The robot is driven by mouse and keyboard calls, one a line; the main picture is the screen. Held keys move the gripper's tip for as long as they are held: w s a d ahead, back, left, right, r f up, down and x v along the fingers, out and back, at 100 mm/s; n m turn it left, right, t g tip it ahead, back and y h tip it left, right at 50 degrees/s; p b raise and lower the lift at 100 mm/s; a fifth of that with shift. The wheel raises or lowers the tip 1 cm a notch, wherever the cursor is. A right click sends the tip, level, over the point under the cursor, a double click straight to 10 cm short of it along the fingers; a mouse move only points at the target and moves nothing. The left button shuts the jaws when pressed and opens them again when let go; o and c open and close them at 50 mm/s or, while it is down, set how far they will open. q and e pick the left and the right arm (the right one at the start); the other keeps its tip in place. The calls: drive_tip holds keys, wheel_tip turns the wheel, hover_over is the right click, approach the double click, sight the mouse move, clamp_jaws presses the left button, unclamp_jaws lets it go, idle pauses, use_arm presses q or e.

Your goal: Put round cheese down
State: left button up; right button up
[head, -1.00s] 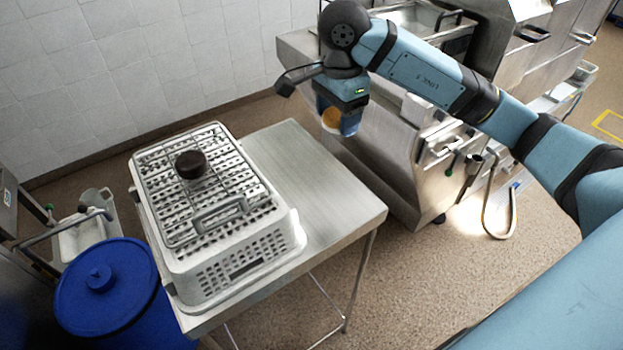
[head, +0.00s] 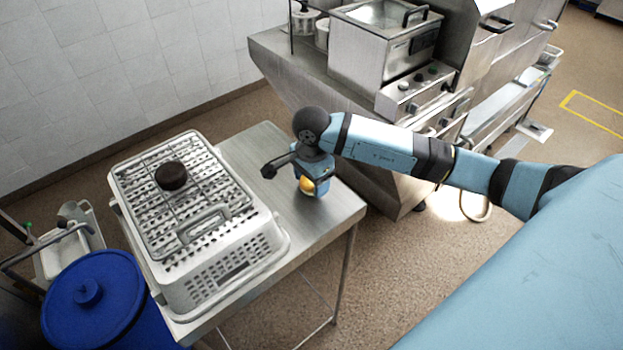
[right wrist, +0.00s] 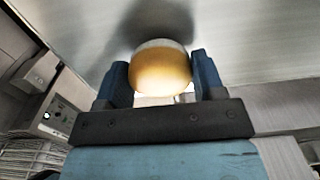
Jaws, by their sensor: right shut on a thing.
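The round cheese (head: 307,185) is a small yellow-orange piece held by my right gripper (head: 313,186) over the right part of the steel table (head: 262,150). In the right wrist view the cheese (right wrist: 161,68) sits between the two blue fingers of the gripper (right wrist: 161,80), which is shut on it. The steel surface lies close beyond it with a dark shadow. I cannot tell whether the cheese touches the table. My left gripper does not show.
A white perforated basket (head: 215,265) with a wire rack and a dark round object (head: 171,176) on top fills the table's left part. A blue lidded bin (head: 95,300) stands at the front left. Steel kitchen equipment (head: 370,60) stands behind. The table's right strip is bare.

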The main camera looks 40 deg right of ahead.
drive_tip(key=shift+f, duration=0.3)
drive_tip(key=shift+f, duration=0.1)
drive_tip(key=shift+f+b, duration=0.15)
drive_tip(key=shift+b, duration=0.2)
drive_tip(key=o, duration=0.9)
drive_tip(key=shift+o, duration=0.2)
